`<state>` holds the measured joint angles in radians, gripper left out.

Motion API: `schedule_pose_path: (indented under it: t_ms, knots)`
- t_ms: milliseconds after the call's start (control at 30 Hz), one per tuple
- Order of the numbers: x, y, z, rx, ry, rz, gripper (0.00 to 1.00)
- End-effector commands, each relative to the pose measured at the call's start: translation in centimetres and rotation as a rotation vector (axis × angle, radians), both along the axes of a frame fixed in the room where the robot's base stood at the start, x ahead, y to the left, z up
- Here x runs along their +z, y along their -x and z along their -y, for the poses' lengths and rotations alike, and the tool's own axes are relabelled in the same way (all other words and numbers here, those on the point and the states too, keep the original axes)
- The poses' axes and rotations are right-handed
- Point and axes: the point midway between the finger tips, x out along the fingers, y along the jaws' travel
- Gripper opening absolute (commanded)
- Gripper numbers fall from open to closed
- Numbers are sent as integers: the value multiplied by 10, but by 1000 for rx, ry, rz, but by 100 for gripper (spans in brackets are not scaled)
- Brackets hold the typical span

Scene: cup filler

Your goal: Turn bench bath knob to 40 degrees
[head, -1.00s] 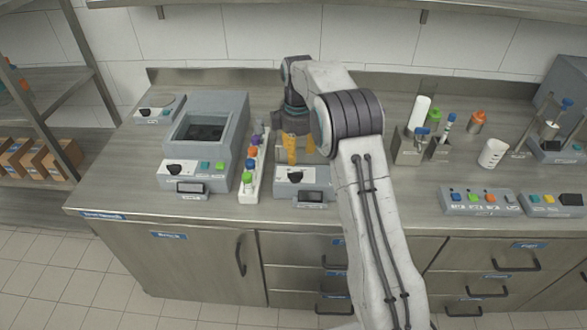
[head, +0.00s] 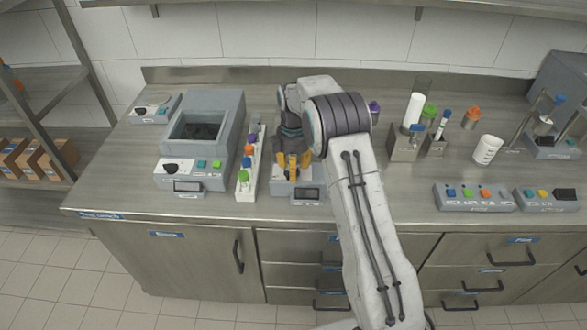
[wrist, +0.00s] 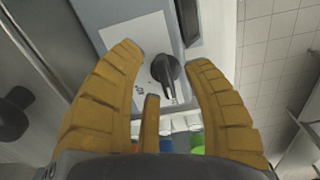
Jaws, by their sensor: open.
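My gripper (head: 294,163) is open, its yellow fingers pointing down over a small grey unit (head: 280,188) right of the vial rack. In the wrist view the open gripper (wrist: 165,57) has a black knob (wrist: 166,72) on a white dial plate (wrist: 145,60) between its fingers. They look apart from it; the height gap is hard to judge. The knob's bar points toward the bottom of that view. In the head view the fingers mostly cover this knob. A larger grey unit with an open basin (head: 230,135) stands at left, with its own black knob (head: 171,168). Dial markings are too small to read.
The rack (head: 246,190) with several coloured caps stands close to the left of the small unit. Holders (head: 404,148), a white cup (head: 487,150) and button panels (head: 470,197) are at right. The counter between my arm and those panels is clear.

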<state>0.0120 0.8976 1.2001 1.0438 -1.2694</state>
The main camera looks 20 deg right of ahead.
Motion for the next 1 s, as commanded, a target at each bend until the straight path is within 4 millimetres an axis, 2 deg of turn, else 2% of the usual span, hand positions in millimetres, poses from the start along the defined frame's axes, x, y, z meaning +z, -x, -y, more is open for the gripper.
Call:
schedule_pose_path:
  t_ms: [400, 433, 900, 1000]
  knots:
    - [-7, 0, 0, -1, 0, 0, 45]
    - [-7, 0, 0, -1, 0, 0, 48]
    - [-7, 0, 0, -1, 0, 0, 6]
    - [-7, 0, 0, -1, 0, 0, 0]
